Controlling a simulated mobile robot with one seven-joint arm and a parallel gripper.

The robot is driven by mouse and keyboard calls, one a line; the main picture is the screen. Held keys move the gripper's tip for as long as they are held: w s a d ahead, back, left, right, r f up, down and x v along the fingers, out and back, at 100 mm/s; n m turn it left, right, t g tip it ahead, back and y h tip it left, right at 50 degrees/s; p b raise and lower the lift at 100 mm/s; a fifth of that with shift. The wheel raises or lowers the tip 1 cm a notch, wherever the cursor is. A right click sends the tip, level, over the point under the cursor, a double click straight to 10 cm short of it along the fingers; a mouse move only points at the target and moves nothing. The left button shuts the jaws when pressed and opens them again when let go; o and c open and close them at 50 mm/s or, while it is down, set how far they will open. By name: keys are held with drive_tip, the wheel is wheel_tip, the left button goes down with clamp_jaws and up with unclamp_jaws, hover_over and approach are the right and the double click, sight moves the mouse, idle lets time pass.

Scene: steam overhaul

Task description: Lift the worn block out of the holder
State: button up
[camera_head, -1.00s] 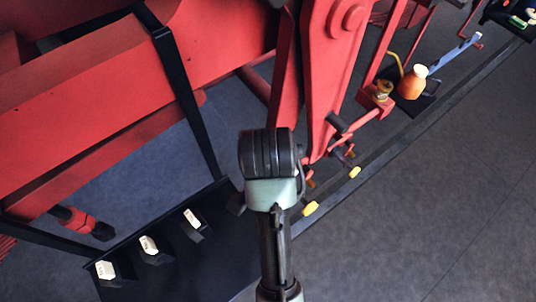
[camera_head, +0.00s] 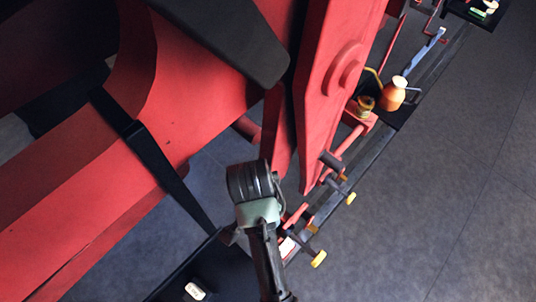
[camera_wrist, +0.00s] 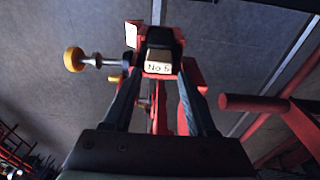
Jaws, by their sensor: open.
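In the wrist view, the worn block (camera_wrist: 164,41) is dark with a pale label face reading "No 5" (camera_wrist: 158,68). It sits in a red holder (camera_wrist: 132,34). My gripper (camera_wrist: 159,78) is open, with one finger to the left and one to the right of the block's near end. I cannot tell whether either finger touches it. In the head view, a pale label (camera_head: 287,246) shows low in the red linkage, just right of my arm. My fingers are not clear in that view.
A yellow-ended screw (camera_wrist: 74,60) sticks out left of the holder; yellow knobs (camera_head: 319,259) also show in the head view. A red bar (camera_wrist: 252,103) is at right. A black tray (camera_head: 224,270) holds a pale-faced block (camera_head: 195,291). Open floor (camera_head: 440,220) lies right.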

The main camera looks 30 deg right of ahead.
drive_tip(key=shift+d+f, duration=0.1)
drive_tip(key=shift+f, duration=0.6)
drive_tip(key=shift+s+f+p, duration=0.1)
drive_tip(key=shift+f+p, duration=0.4)
drive_tip(key=shift+p, duration=0.1)
drive_tip(key=shift+w+d+f+p, duration=0.1)
drive_tip(key=shift+d+f+p, duration=0.2)
drive_tip(key=shift+f, duration=0.75)
drive_tip(key=shift+w+d+f+p, duration=0.1)
drive_tip(key=shift+f+p, duration=0.3)
drive_tip(key=shift+f, duration=0.65)
clamp_jaws()
